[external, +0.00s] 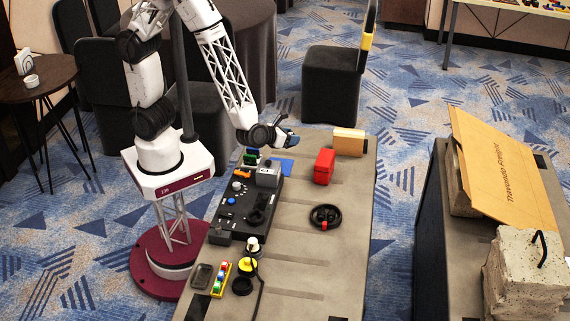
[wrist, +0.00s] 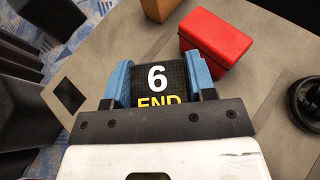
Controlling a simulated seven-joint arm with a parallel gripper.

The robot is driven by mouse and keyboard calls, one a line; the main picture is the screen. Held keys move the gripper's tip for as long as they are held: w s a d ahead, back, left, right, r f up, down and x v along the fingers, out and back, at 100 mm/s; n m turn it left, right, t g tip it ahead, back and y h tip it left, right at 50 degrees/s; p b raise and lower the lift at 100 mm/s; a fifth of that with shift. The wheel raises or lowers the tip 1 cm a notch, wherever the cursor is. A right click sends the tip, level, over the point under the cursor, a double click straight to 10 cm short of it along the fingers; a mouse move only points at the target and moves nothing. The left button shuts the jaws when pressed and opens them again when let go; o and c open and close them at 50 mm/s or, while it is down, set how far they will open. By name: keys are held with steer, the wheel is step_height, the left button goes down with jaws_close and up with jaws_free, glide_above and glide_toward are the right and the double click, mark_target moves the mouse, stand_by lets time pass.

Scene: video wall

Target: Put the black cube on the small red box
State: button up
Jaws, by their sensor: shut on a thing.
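My gripper (external: 286,136) is above the far end of the grey table. In the wrist view its blue fingers (wrist: 158,72) are shut on a black cube (wrist: 155,88), one on each side. The cube's face shows a white 6 and the yellow word END. In the external view the cube cannot be made out clearly at my gripper. The small red box (external: 324,167) stands on the table, to the right of and nearer the camera than my gripper. It also shows in the wrist view (wrist: 222,46), up and right of the cube, with its top bare.
A tan block (external: 349,142) stands behind the red box. A black handwheel (external: 325,217) lies in front of it. A dark control console (external: 237,202) with knobs lines the table's left side, near a blue patch (external: 289,166). The table's right side is largely clear.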

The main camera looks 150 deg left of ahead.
steer(key=shift+s, duration=1.2)
steer(key=shift+w+a, duration=0.1)
glide_above(327, 156)
steer(key=shift+f, duration=0.75)
steer(key=shift+f, duration=1.75)
steer(key=shift+f, duration=0.15)
steer(key=o, duration=0.9)
steer(key=shift+o, duration=0.2)
